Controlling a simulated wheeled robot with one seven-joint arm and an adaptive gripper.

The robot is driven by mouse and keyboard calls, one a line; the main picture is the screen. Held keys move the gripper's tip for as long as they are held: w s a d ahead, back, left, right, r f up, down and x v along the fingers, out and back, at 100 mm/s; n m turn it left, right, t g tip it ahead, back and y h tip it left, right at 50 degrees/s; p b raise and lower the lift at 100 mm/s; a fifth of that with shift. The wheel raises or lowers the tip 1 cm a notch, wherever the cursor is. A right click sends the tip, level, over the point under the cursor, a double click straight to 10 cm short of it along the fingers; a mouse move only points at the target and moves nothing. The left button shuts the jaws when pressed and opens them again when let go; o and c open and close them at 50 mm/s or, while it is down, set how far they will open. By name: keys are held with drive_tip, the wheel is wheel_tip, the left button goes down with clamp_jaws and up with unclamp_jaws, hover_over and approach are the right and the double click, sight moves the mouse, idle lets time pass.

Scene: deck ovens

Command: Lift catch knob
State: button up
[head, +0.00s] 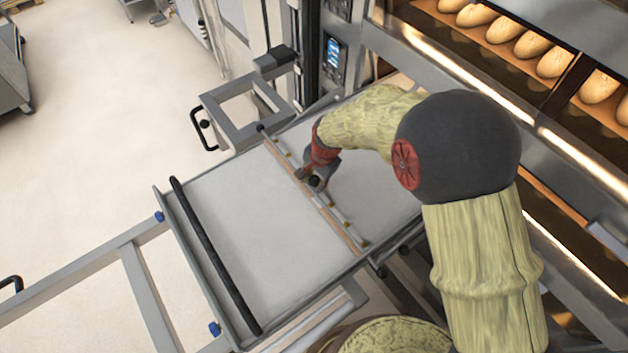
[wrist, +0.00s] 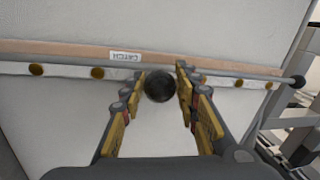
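The catch knob (wrist: 159,86) is a dark round ball in the middle of the wrist view, beside a strip with a "CATCH" label (wrist: 125,57). My gripper (wrist: 160,82) is open, with one yellow-padded finger on each side of the knob. Narrow gaps seem to show between the knob and the fingers; contact cannot be made out for certain. In the head view my gripper (head: 312,178) is low over the pale loader board, at the wooden strip (head: 332,216). The dark knob (head: 316,182) shows there, partly covered by the gripper.
A thin rod with brass-coloured fixings runs along the strip and ends in a black ball (wrist: 299,81). A black bar (head: 212,250) crosses the board's left part. Oven decks with loaves (head: 530,44) stand at the right. The floor at the left is open.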

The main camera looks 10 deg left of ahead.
clamp_jaws()
idle(0.4)
wheel_tip(320, 180, up, 2)
drive_tip(key=shift+r+p, duration=0.15)
drive_tip(key=shift+p, duration=0.4)
drive_tip(key=shift+w+a, duration=0.1)
drive_tip(key=o, duration=0.5)
unclamp_jaws()
